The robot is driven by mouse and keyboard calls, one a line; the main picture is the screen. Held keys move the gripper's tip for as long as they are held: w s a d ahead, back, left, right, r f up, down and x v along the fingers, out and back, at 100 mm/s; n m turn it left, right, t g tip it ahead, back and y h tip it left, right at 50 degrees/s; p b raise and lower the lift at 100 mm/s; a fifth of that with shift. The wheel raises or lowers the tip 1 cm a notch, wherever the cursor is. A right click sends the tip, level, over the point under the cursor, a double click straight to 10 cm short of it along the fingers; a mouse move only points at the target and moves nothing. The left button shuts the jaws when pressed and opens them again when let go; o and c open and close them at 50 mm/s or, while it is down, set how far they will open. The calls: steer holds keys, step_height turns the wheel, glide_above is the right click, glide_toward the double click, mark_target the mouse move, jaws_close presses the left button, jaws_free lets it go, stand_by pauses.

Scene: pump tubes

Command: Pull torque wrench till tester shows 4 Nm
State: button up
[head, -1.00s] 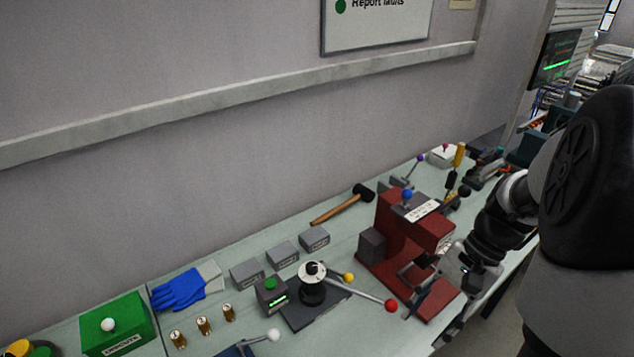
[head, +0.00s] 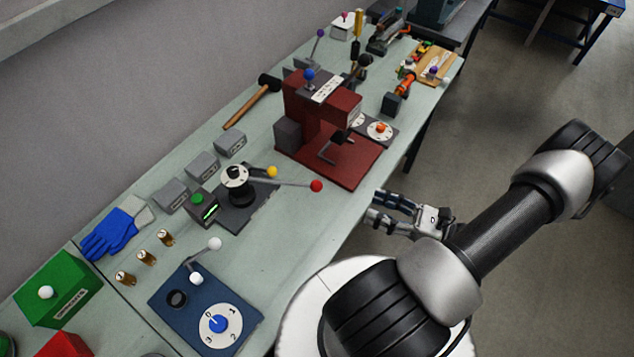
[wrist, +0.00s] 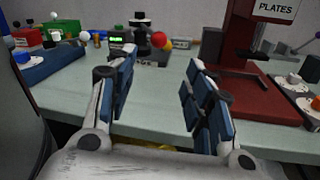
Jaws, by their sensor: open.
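The torque tester stands on the bench with a round white-topped head (head: 235,178) on a dark base plate (head: 240,214). The torque wrench (head: 285,182) runs from the head to the right and ends in a red ball (head: 316,186); a yellow ball (head: 272,172) sits nearer the head. A small dark display box (head: 205,210) with a green button and green readout stands beside it; the readout is too small to read. My gripper (head: 378,207) is open and empty, off the bench's front edge, right of the red ball. In the wrist view the red ball (wrist: 158,40) shows beyond the open fingers (wrist: 155,90).
A red press (head: 330,160) stands right of the tester. A blue panel (head: 190,312) with a dial and white-knobbed lever is in front. Several grey blocks (head: 202,166), brass cylinders (head: 146,258), a mallet (head: 250,102) and a blue glove (head: 108,235) lie around. The bench between tester and front edge is clear.

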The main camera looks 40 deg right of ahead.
mark_target(318, 185)
steer(key=b+x, duration=0.1)
steer(key=x, duration=1.5)
steer(key=shift+w+a, duration=0.3)
steer(key=shift+c, duration=0.4)
jaws_close()
